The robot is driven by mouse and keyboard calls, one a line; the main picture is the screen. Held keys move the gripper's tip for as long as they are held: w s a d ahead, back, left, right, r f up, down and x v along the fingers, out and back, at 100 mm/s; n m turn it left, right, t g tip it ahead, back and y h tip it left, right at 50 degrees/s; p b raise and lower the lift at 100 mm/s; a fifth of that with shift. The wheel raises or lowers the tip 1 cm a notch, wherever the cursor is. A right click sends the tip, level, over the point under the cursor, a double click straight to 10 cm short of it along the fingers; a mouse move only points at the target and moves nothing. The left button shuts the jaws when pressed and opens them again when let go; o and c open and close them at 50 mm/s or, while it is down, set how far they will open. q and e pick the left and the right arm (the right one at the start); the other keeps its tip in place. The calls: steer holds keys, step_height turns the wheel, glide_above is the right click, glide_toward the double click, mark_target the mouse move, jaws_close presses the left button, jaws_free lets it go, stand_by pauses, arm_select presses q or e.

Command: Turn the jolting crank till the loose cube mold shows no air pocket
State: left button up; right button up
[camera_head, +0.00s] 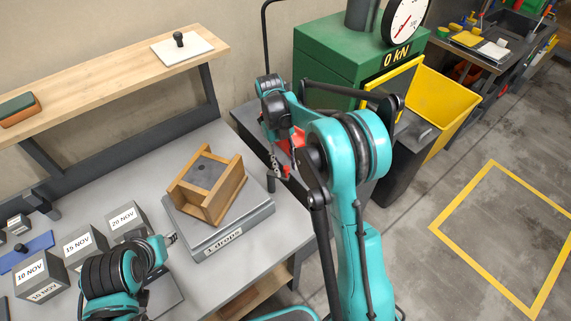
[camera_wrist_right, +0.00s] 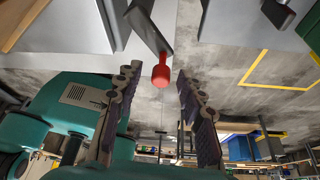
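The wooden cube mold (camera_head: 224,201) holds grey concrete (camera_head: 205,172) with a small dark spot on top, perhaps an air pocket. It sits on the grey jolting table (camera_head: 250,224), whose front label seems to read "1 drops". In the right wrist view the crank (camera_wrist_right: 149,30) is a dark arm ending in a red knob (camera_wrist_right: 161,74). My right gripper (camera_wrist_right: 157,80) is open, a finger on either side of the knob, with gaps showing. In the head view my right gripper (camera_head: 283,160) is beside the jolting table, partly hidden by its arm. My left gripper (camera_head: 168,240) is at lower left, its opening unclear.
Dated grey cubes (camera_head: 84,244) and a blue tray (camera_head: 28,250) are at the bench's left. A wooden shelf (camera_head: 105,75) runs behind, with a white plate (camera_head: 182,48). A green press (camera_head: 335,55) reading "0 kN" and a yellow bin (camera_head: 440,100) stand at the back right.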

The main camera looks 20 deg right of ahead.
steer(key=v, duration=1.2)
